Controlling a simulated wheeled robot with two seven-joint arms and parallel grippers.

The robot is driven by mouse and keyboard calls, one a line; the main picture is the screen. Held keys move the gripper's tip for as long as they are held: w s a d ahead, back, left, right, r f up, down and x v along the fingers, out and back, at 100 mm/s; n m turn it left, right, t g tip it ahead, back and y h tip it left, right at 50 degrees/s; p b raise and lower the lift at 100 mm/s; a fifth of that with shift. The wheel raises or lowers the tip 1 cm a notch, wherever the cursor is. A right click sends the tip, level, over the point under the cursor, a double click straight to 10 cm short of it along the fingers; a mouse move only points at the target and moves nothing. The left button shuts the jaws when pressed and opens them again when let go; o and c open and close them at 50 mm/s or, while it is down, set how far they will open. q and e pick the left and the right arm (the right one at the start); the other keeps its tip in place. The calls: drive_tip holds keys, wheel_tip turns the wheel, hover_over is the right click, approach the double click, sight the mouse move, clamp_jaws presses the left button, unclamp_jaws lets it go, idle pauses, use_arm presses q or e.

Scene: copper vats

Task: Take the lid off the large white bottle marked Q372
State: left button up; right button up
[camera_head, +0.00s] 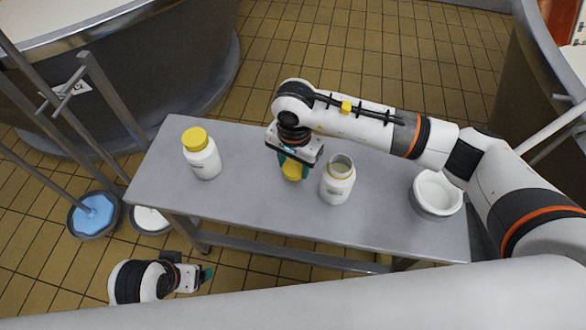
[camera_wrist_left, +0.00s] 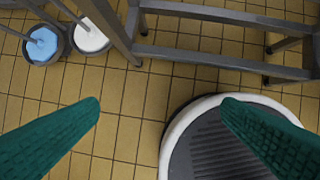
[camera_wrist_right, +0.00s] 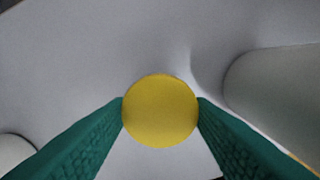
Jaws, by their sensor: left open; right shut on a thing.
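A white bottle (camera_head: 337,184) stands upright and uncovered on the grey table, its round mouth showing. My right gripper (camera_head: 293,166) is just left of it, pointing down and shut on a yellow lid (camera_head: 292,171). The lid sits between the green fingers in the right wrist view (camera_wrist_right: 160,110); whether it touches the table I cannot tell. A second white bottle (camera_head: 204,161) with a yellow lid on stands at the table's left. The labels are too small to read. My left gripper (camera_head: 206,275) is open and empty, low in front of the table; its spread fingers show in the left wrist view (camera_wrist_left: 165,108).
White bowls (camera_head: 437,193) stand at the right end of the table (camera_head: 250,203), below my right arm. Two buckets, one with blue contents (camera_head: 93,214), stand on the tiled floor at left. A large vat (camera_head: 150,80) is behind left. The table between the left bottle and right gripper is clear.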

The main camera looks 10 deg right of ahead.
sight(294, 167)
use_arm(q)
drive_tip(key=shift+v, duration=0.85)
use_arm(e)
drive_tip(key=shift+f, duration=1.4)
drive_tip(key=shift+f+b, duration=0.15)
drive_tip(key=shift+b, duration=0.2)
drive_tip(key=o, duration=1.1)
use_arm(q)
drive_tip(key=shift+f, duration=0.1)
use_arm(e)
drive_tip(key=shift+r+p, duration=0.3)
drive_tip(key=shift+r, duration=0.05)
use_arm(q)
drive_tip(key=p+x, duration=0.1)
drive_tip(key=x, duration=0.5)
drive_tip(key=shift+s, duration=0.2)
use_arm(e)
wheel_tip(294, 167, up, 12)
drive_tip(key=shift+f, duration=0.15)
